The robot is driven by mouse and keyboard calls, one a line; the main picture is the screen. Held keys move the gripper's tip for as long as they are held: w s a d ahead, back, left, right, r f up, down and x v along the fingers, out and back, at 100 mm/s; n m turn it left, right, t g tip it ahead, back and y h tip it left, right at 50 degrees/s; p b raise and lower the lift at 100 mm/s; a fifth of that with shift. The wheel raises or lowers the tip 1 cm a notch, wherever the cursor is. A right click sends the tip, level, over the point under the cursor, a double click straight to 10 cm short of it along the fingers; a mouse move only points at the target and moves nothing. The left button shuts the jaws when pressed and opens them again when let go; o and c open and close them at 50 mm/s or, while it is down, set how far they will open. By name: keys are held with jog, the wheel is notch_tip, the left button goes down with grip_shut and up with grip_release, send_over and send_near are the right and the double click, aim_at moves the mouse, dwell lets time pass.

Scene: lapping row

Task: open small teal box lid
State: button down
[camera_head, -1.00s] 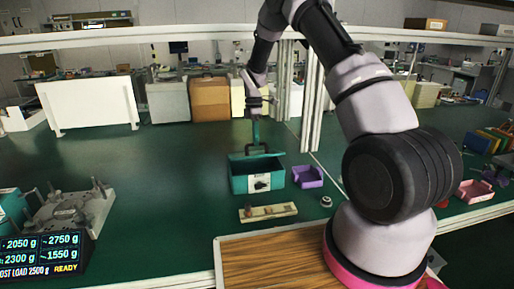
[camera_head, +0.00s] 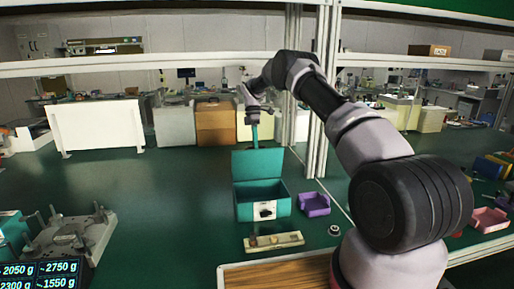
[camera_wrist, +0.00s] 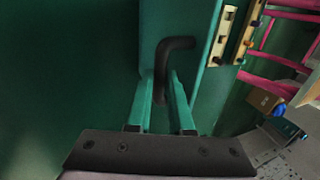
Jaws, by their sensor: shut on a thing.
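The small teal box (camera_head: 245,212) stands on the green bench, with a white label and a dark mark on its front. Its lid (camera_head: 258,164) stands up steeply at the back edge, and the box's mouth is uncovered. My gripper (camera_head: 254,140) is behind the lid's top edge, with its teal fingers pointing down. In the wrist view my gripper (camera_wrist: 163,78) is shut on the lid's dark bent handle (camera_wrist: 178,45), which sits between the two fingers. In the head view the lid hides the handle.
A purple tray (camera_head: 314,204) stands close to the right of the box. A pale wooden strip (camera_head: 273,241) lies in front, with a small round part (camera_head: 334,230) to its right. A grey fixture (camera_head: 72,237) is at left. Bench posts (camera_head: 318,100) rise behind my arm.

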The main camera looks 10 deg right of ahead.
jog(key=shift+w+f, duration=0.55)
jog(key=shift+w, duration=0.35)
jog(key=c, duration=0.8)
grip_release()
jog(key=shift+w, duration=0.1)
jog(key=shift+r, duration=0.15)
